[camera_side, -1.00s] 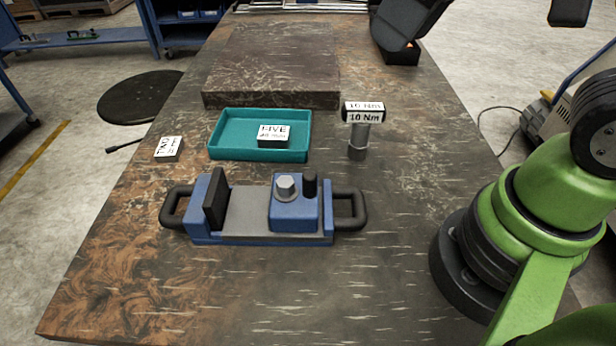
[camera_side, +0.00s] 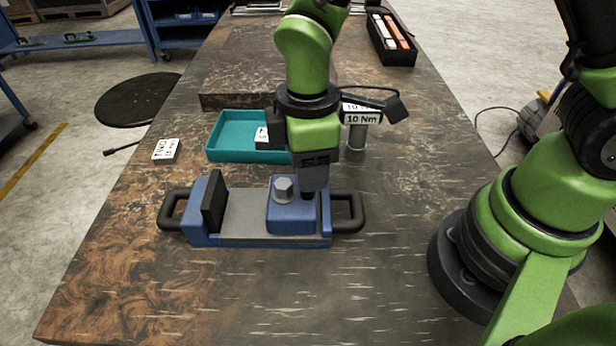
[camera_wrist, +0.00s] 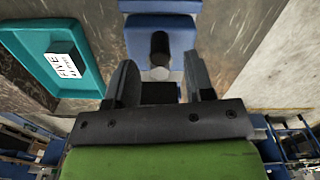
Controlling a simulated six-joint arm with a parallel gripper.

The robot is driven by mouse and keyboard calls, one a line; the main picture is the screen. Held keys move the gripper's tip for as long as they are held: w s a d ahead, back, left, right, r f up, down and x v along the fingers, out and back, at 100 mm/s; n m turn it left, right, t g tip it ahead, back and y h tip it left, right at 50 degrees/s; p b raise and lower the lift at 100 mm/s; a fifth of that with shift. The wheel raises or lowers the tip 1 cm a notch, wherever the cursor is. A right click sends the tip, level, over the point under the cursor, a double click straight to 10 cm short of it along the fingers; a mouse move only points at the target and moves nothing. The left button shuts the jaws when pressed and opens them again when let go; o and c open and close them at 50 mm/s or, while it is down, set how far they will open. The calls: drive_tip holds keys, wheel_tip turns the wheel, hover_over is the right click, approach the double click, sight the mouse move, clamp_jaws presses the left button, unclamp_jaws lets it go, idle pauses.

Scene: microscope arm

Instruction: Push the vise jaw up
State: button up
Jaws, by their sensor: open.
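The blue vise (camera_side: 265,237) lies on the table with a black handle at each end. Its movable jaw is the blue block (camera_side: 285,212) at the right, bearing a grey hex bolt (camera_side: 283,190) and a black knob. The fixed jaw (camera_side: 213,203) with a dark plate stands at the left, with a gap between the two. My gripper (camera_side: 309,192) points down at the block's right part and hides most of the knob. In the wrist view my gripper (camera_wrist: 161,88) is open, with the black knob (camera_wrist: 160,46) and bolt (camera_wrist: 160,73) seen between or just beyond its fingers.
A teal tray (camera_side: 222,152) holding a block labelled FIVE (camera_wrist: 64,64) stands behind the vise. A block labelled TWO (camera_side: 165,151) lies left of it. A torque tool labelled 10 Nm (camera_side: 361,118) stands behind my gripper. The front table is clear.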

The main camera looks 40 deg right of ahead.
drive_tip(key=shift+f, duration=1.9)
clamp_jaws()
drive_tip(key=shift+w+a, duration=2.75)
drive_tip(key=shift+w, duration=0.1)
unclamp_jaws()
